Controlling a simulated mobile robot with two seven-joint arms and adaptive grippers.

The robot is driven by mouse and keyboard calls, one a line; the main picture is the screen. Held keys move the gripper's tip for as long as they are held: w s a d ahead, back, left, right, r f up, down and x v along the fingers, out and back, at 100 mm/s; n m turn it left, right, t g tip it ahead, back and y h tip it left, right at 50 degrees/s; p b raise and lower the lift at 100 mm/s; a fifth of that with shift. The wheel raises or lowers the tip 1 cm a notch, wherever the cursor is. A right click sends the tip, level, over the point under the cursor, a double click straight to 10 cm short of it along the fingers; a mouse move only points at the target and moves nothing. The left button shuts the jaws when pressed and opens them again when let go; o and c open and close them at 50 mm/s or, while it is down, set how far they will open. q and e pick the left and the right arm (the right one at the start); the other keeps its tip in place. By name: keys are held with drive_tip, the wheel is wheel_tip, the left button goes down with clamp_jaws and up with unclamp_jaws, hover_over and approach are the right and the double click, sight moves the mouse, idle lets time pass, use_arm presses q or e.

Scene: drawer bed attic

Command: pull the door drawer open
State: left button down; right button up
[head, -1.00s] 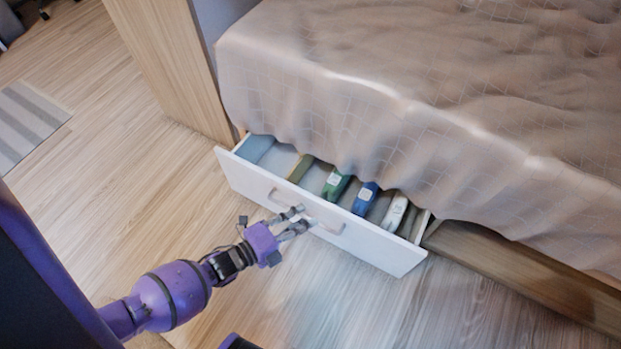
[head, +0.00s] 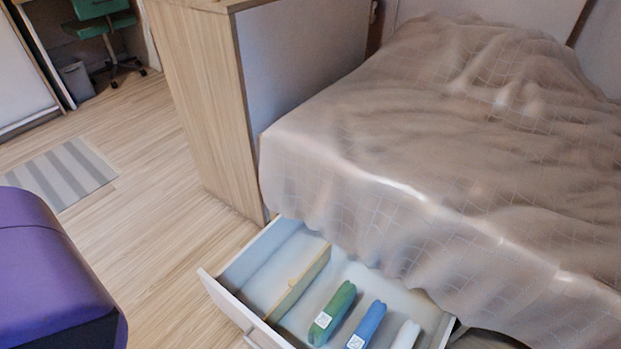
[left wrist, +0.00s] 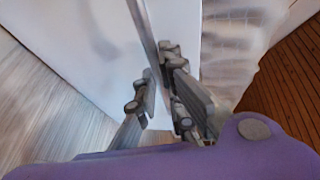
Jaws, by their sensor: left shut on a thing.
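The white drawer (head: 222,297) under the bed stands pulled out in the head view. Its inside shows a wooden divider (head: 298,283), a green item (head: 331,312), a blue item (head: 366,325) and a white item (head: 406,335). The near part of the drawer front is cut off by the lower picture edge. In the left wrist view, my left gripper (left wrist: 157,75) is at the white drawer front (left wrist: 85,45), its fingers shut on the drawer handle. The exact contact is mostly hidden by the fingers. My right gripper is not in view.
The bed (head: 430,200) with its draped blanket hangs over the drawer's back. A wooden cabinet (head: 205,110) stands left of the bed. A striped rug (head: 60,172) and a green chair (head: 105,25) are farther off. The wood floor left of the drawer is clear.

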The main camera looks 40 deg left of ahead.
use_arm(q)
drive_tip(key=shift+s+a+f, duration=0.1)
drive_tip(key=shift+s, duration=2.7)
drive_tip(key=c, duration=1.8)
unclamp_jaws()
drive_tip(key=shift+c, duration=0.2)
drive_tip(key=v, duration=1.2)
